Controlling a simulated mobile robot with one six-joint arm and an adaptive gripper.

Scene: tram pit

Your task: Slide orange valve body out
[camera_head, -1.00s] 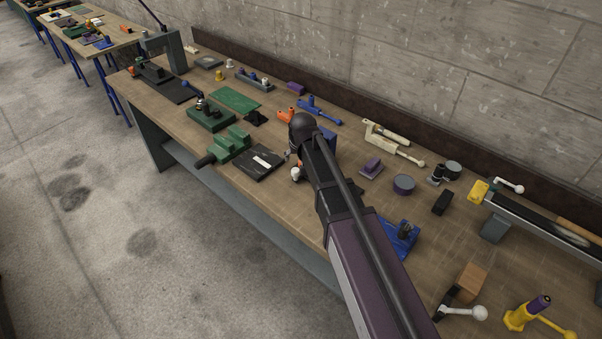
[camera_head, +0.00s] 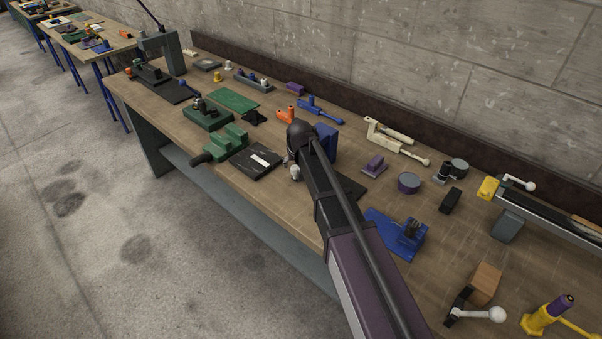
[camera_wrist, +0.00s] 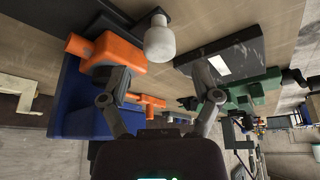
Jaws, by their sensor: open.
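The orange valve body (camera_wrist: 118,52) shows in the wrist view as a blocky orange piece with a stub at its left, against a blue block (camera_wrist: 78,100). My gripper (camera_wrist: 158,82) is open. Its left finger overlaps the orange body in the picture; I cannot tell whether they touch. The right finger is apart, near a black plate (camera_wrist: 222,60) with a white label. A white knob (camera_wrist: 160,42) lies beyond, between the fingers. In the head view my arm hides the orange body, with the blue block (camera_head: 326,139) beside my wrist.
A smaller orange fitting (camera_head: 286,116) stands behind on the bench. A green clamp (camera_head: 224,142) and the black plate (camera_head: 256,160) lie left. A blue fixture (camera_head: 388,232) and a purple round part (camera_head: 409,182) are right. The concrete wall borders the bench behind.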

